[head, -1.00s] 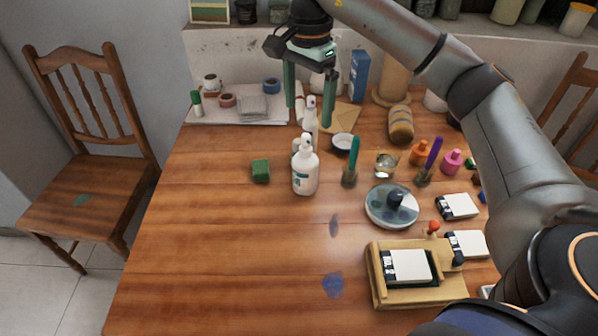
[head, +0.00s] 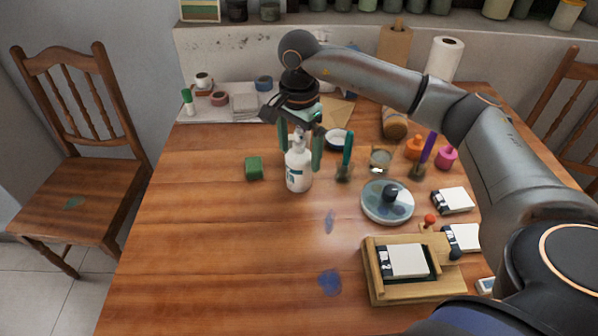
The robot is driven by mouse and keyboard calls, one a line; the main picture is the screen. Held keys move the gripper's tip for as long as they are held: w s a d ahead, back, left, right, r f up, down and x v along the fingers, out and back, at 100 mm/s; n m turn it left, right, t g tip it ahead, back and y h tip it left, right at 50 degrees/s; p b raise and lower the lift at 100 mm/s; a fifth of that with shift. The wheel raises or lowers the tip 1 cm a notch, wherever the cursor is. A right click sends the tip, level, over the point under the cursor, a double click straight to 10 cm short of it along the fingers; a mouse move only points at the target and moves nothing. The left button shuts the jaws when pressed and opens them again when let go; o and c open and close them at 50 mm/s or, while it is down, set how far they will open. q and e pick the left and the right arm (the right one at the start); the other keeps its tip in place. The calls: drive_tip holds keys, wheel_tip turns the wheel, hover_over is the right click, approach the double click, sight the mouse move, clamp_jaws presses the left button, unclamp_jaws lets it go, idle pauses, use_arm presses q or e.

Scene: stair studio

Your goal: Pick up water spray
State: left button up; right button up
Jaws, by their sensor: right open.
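A white spray bottle (head: 298,173) with a dark label stands upright on the wooden table, left of the middle of the objects. My right gripper (head: 301,160) points down over it from above and is open. One green finger shows on the left of the bottle's top and one on its right; I cannot tell whether they touch it or stand partly behind it. A second pale bottle behind, seen in the earlier frame, is now hidden by the gripper. My left gripper is not in view.
A green block (head: 254,168) lies left of the bottle. A round palette (head: 387,203) and a wooden frame (head: 373,292) are farther right. The table's front left is clear.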

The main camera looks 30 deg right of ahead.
clamp_jaws()
idle(0.8)
